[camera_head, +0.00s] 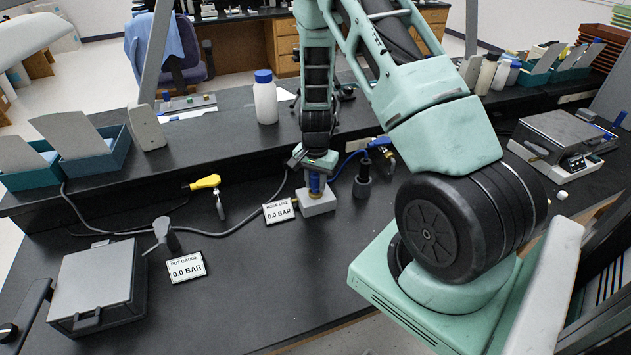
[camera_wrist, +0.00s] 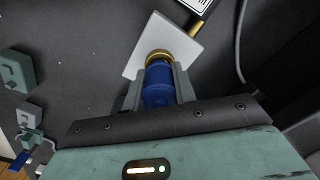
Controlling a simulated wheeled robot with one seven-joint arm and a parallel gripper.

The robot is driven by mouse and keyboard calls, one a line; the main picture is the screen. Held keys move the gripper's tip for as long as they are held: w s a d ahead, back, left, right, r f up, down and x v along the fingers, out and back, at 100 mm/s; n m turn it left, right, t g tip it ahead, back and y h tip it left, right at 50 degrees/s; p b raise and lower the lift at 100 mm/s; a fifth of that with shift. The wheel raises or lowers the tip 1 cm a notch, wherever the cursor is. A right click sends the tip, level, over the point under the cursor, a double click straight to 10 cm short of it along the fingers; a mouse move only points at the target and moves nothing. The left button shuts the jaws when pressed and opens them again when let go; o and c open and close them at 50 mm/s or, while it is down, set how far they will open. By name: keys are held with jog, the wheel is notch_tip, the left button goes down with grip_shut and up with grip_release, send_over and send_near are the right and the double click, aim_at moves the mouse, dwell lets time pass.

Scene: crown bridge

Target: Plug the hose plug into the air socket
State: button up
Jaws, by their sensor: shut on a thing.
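My gripper (camera_head: 314,176) points down and is shut on the blue hose plug (camera_head: 315,185), above the pale air socket block (camera_head: 318,204) on the dark bench. In the wrist view, my gripper (camera_wrist: 158,88) has its two grey fingers on either side of the blue plug (camera_wrist: 159,84). A brass ring (camera_wrist: 158,57) shows between the plug and the pale block (camera_wrist: 146,38). The plug is in line with the ring and looks to be at it. I cannot tell how deep it is seated. The plug's rear end is hidden by my gripper.
A sign (camera_head: 279,211) beside the block reads 0.0 BAR; the pot gauge sign (camera_head: 186,267) also reads 0.0 BAR. A dark post (camera_head: 362,183) stands right of the block, near a blue hose (camera_head: 347,161). A grey box (camera_head: 95,280) sits front left. The bench front is clear.

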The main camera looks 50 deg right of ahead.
jog(key=shift+f+b, duration=0.3)
jog(key=shift+f, duration=0.15)
jog(key=shift+s+a+f+b, duration=0.1)
jog(key=shift+s+f+b, duration=0.05)
jog(key=shift+f+b, duration=0.25)
jog(key=shift+s+a+f+b, duration=0.1)
jog(key=shift+f+b, duration=0.15)
jog(key=shift+f, duration=0.15)
dwell(0.5)
jog(key=shift+r, duration=0.1)
jog(key=shift+w+d+r+p, duration=0.1)
jog(key=shift+w+r+p, duration=0.05)
jog(key=shift+r+p, duration=0.35)
jog(key=shift+w+r+p, duration=0.15)
jog(key=shift+r+p, duration=0.3)
jog(key=shift+d+r, duration=0.1)
jog(key=shift+r, duration=0.1)
dwell(1.1)
jog(key=shift+f, duration=0.5)
